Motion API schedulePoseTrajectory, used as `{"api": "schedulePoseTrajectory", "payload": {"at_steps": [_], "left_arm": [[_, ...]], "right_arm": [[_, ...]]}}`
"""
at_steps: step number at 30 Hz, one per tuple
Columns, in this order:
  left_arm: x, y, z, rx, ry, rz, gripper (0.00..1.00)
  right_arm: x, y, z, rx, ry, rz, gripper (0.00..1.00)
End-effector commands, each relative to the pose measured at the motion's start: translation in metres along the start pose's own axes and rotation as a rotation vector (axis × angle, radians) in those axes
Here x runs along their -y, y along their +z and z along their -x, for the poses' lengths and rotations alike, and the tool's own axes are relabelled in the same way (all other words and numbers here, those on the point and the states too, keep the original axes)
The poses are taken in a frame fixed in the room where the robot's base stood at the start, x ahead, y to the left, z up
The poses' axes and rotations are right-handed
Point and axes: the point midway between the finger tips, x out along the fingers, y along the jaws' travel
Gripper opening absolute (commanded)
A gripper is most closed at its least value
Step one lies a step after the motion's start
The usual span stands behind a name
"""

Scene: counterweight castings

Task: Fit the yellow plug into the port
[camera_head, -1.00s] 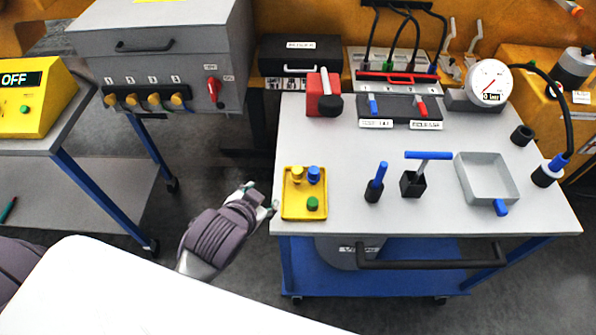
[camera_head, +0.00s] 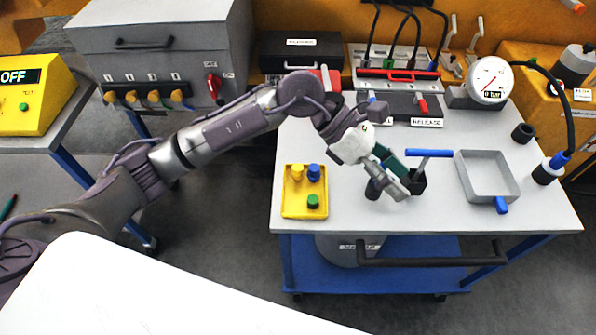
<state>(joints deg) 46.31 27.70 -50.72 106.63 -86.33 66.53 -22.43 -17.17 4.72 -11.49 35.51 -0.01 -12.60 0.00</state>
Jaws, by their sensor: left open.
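The yellow plug (camera_head: 297,172) stands in the yellow tray (camera_head: 288,208) on the grey cart top, beside a blue plug (camera_head: 314,172) and a green plug (camera_head: 313,201). My left gripper (camera_head: 408,186) is open, to the right of the tray, over the dark holder of the blue T-handled tool (camera_head: 429,153). It hides most of that holder and of the small blue-handled item. I cannot tell whether it touches either of them. I cannot tell which opening is the port. My right gripper is not in view.
A grey open bin (camera_head: 463,181) and a pressure gauge (camera_head: 490,80) stand to the right. A clamp panel (camera_head: 398,77) is at the back. A grey cabinet (camera_head: 160,60) with several yellow-ended connectors is at the left. The cart's front right is clear.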

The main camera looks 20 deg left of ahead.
Motion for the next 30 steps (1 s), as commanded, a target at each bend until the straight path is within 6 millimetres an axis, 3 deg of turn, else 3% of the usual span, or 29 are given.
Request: {"api": "schedulePoseTrajectory", "payload": {"at_steps": [1,3,6,9,12,16,24,30], "left_arm": [[-0.022,-0.025,0.017,-0.187,0.063,-0.056,0.57],[-0.047,-0.058,0.047,-0.426,0.134,-0.099,0.57],[-0.072,-0.087,0.096,-0.691,0.217,-0.113,0.57],[-0.084,-0.102,0.133,-0.859,0.269,-0.1,0.57],[-0.089,-0.109,0.155,-0.948,0.297,-0.084,0.57],[-0.093,-0.12,0.159,-0.986,0.304,-0.074,0.57],[-0.107,-0.162,0.132,-0.985,0.301,-0.074,0.57],[-0.114,-0.178,0.12,-0.981,0.304,-0.077,0.57]], "right_arm": [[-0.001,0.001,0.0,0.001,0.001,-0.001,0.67],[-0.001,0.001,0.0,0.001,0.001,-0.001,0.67],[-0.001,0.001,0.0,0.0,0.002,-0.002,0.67],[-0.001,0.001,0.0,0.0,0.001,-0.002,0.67],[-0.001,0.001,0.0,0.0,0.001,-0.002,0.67],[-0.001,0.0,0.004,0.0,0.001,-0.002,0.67],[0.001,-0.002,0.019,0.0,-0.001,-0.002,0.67],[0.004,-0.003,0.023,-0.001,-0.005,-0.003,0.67]]}}
